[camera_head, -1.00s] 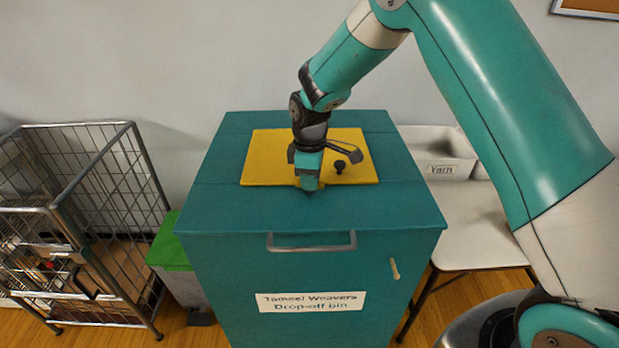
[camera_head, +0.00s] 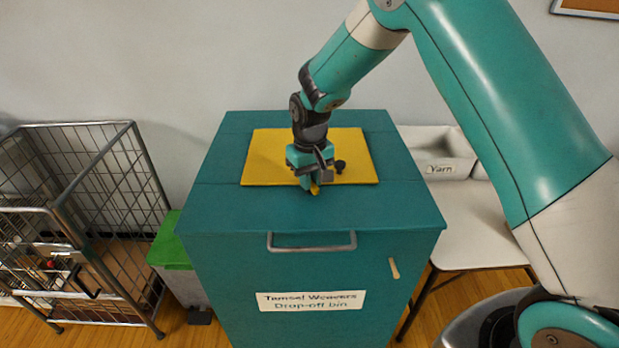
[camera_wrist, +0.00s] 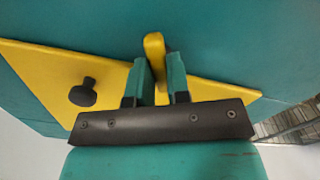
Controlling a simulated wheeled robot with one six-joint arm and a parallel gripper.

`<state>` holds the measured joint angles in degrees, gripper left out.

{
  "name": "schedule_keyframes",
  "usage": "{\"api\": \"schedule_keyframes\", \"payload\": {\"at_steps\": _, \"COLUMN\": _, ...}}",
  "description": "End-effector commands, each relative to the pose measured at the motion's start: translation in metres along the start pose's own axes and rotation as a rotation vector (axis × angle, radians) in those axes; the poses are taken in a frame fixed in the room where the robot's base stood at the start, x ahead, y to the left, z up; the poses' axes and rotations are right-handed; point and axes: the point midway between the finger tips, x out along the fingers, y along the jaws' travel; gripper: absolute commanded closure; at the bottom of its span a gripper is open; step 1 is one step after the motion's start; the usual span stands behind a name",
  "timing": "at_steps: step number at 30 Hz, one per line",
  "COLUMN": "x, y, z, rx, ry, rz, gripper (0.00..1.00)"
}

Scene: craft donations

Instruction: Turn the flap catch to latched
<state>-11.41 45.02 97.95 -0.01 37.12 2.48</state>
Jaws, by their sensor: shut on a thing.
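The yellow flap (camera_head: 262,160) lies flat on the teal bin's top (camera_head: 222,205), with a black knob (camera_head: 340,166) on it. The knob also shows in the wrist view (camera_wrist: 83,94). The small yellow flap catch (camera_wrist: 154,46) is at the flap's front edge, and its free end reaches over the teal surface. In the head view only its tip (camera_head: 315,189) shows below my gripper (camera_head: 309,183). My gripper points down and is shut on the catch, one teal finger on each side in the wrist view (camera_wrist: 158,76). The catch's pivot is hidden.
A bar handle (camera_head: 311,247) and a small tan peg (camera_head: 394,268) are on the bin's front. A wire cage cart (camera_head: 132,160) and a green-lidded container (camera_head: 168,245) stand left. A white table (camera_head: 475,232) with a yarn tray (camera_head: 445,170) stands right.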

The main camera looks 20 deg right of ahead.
Motion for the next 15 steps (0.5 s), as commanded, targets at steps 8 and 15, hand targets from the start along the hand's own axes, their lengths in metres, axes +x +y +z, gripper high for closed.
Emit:
{"api": "schedule_keyframes", "payload": {"at_steps": 8, "x": -0.0017, "y": 0.0002, "z": -0.0020, "rx": 0.236, "ry": 0.007, "rz": -0.001, "gripper": 1.00}}
{"api": "schedule_keyframes", "payload": {"at_steps": 15, "x": -0.0018, "y": 0.0002, "z": -0.0022, "rx": 0.385, "ry": 0.008, "rz": -0.001, "gripper": 1.00}}
